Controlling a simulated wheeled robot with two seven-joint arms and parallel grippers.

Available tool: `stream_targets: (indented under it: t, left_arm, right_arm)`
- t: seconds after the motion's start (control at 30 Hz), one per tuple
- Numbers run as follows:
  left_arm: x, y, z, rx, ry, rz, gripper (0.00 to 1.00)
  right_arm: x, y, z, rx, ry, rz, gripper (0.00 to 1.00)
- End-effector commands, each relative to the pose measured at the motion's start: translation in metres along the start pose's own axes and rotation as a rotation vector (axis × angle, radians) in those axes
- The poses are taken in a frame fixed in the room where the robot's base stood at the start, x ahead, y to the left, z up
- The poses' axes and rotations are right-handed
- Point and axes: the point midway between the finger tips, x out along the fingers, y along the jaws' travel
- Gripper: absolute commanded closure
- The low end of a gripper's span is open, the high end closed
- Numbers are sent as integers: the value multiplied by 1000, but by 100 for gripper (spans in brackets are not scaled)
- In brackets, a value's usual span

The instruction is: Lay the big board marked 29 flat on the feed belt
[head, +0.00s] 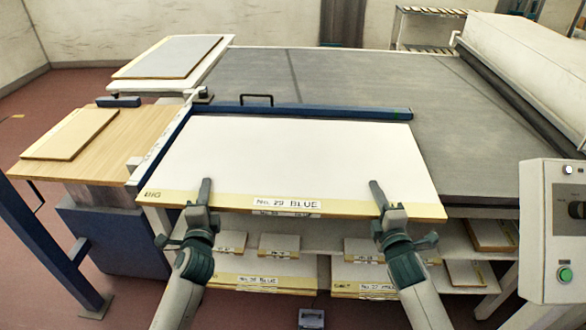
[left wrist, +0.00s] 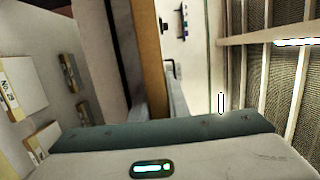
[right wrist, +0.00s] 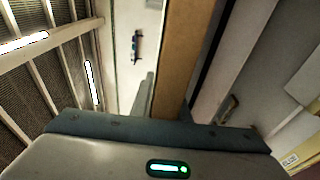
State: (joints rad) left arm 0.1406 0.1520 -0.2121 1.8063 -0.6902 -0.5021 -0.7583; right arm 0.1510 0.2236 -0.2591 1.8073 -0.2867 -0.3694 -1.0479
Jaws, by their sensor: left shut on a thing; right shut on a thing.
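The big board (head: 300,160) is white with a yellowish front edge, marked "No. 29 BLUE" and "BIG". It lies at the near left of the grey feed belt (head: 350,80), in front of a blue bar. Whether it rests on a surface or is held just above cannot be told. My left gripper (head: 205,192) is shut on its front edge left of the label. My right gripper (head: 377,192) is shut on the same edge right of the label. The board's edge shows between the fingers in the left wrist view (left wrist: 152,60) and the right wrist view (right wrist: 178,60).
A blue bar (head: 300,113) with a black handle runs behind the board. A wooden side table (head: 90,165) holds a smaller board. Shelves below hold several boards (head: 265,268). A control box (head: 552,230) stands at right. The belt beyond the bar is clear.

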Motion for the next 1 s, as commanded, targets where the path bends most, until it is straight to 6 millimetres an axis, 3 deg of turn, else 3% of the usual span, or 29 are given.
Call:
stream_targets:
  t: [0.43,0.47,0.5,0.53,1.0]
  left_arm:
    - [1,10,0,0,2,-12,100]
    - [0,13,0,0,0,-3,78]
    - [0,13,0,0,0,-3,68]
    - [0,13,0,0,0,-2,66]
    - [-8,14,0,0,0,0,66]
  right_arm:
    - [1,-8,0,-1,2,16,100]
    - [0,-12,0,-1,1,5,78]
    - [0,-12,0,-1,1,5,68]
    - [0,-12,0,-1,1,5,66]
    - [0,-14,0,0,0,1,66]
